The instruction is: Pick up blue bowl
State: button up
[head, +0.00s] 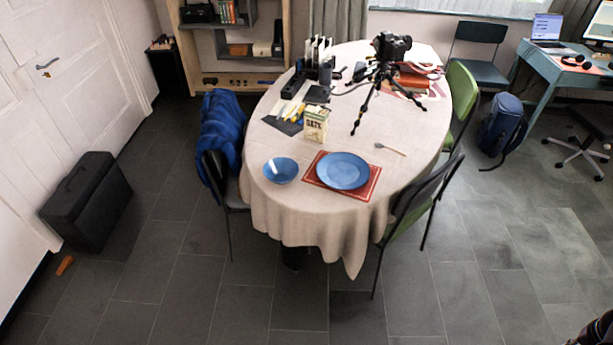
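The blue bowl (281,171) sits upright on the near left part of the oval table, close to its edge. It looks empty, with a bright glint inside. The table has a beige cloth (290,212) that hangs over its front edge. A blue plate (343,170) lies on a red placemat (313,182) just right of the bowl, apart from it.
A chair with a blue jacket (220,135) stands close left of the bowl; another chair (422,195) stands at the front right. An oats carton (316,125) and a camera on a tripod (383,75) stand farther back. A black case (87,200) is on the left floor. The front floor is clear.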

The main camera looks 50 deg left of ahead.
aim_at(281, 170)
jog(key=z, duration=1.25)
jog(key=k, duration=2.55)
jog(key=u, duration=0.45)
